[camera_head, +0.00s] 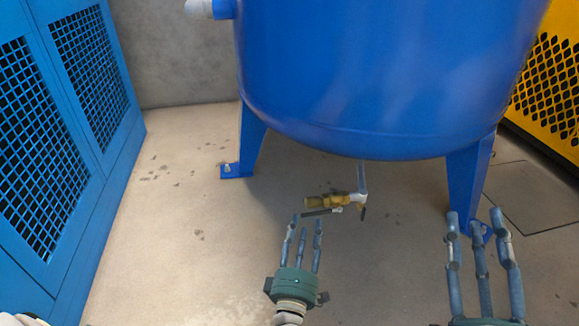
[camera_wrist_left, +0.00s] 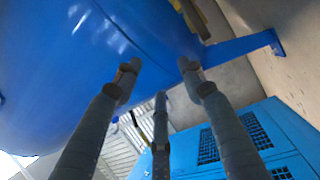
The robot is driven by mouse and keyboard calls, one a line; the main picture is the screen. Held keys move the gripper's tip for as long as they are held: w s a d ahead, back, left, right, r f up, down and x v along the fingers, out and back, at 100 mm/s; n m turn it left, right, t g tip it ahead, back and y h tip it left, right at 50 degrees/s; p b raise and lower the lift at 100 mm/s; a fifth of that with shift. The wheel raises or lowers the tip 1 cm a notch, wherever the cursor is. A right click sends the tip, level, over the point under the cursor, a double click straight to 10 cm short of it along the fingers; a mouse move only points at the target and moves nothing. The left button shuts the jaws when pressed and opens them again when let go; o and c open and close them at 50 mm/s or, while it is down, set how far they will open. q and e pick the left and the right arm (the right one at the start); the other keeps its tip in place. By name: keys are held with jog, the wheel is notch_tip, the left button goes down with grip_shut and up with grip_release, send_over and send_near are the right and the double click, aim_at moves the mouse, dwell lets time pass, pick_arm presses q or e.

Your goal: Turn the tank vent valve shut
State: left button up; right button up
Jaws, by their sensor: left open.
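My left gripper (camera_head: 306,222) has three fingers, spread and empty, just in front of and below the valve in the head view. Whether a finger touches the lever cannot be told. In the left wrist view, a brass and dark part (camera_wrist_left: 190,17), likely the valve, shows at the top edge, beyond the fingertips (camera_wrist_left: 158,75). My right gripper (camera_head: 480,222) is open and empty, near the tank's right leg.
The tank stands on blue legs, one at the left (camera_head: 250,140) and one at the right (camera_head: 468,180). A blue mesh cabinet (camera_head: 60,130) lines the left side. A yellow mesh panel (camera_head: 548,90) stands at the right. The concrete floor (camera_head: 180,240) left of my gripper is clear.

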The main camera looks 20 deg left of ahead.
pick_arm(q)
jog(key=s+r+m+t+y+p, duration=0.1)
jog(key=s+r+m+t, duration=0.1)
jog(key=r, duration=1)
jog(key=s+a+r+m+t+p, duration=0.1)
jog(key=s+r+t, duration=0.3)
jog(key=r, duration=0.8)
jog(key=shift+s+r+m+y+p, duration=0.15)
jog(key=shift+s+m+y+p, duration=0.3)
jog(key=shift+s+m, duration=0.35)
jog(key=shift+w, duration=0.15)
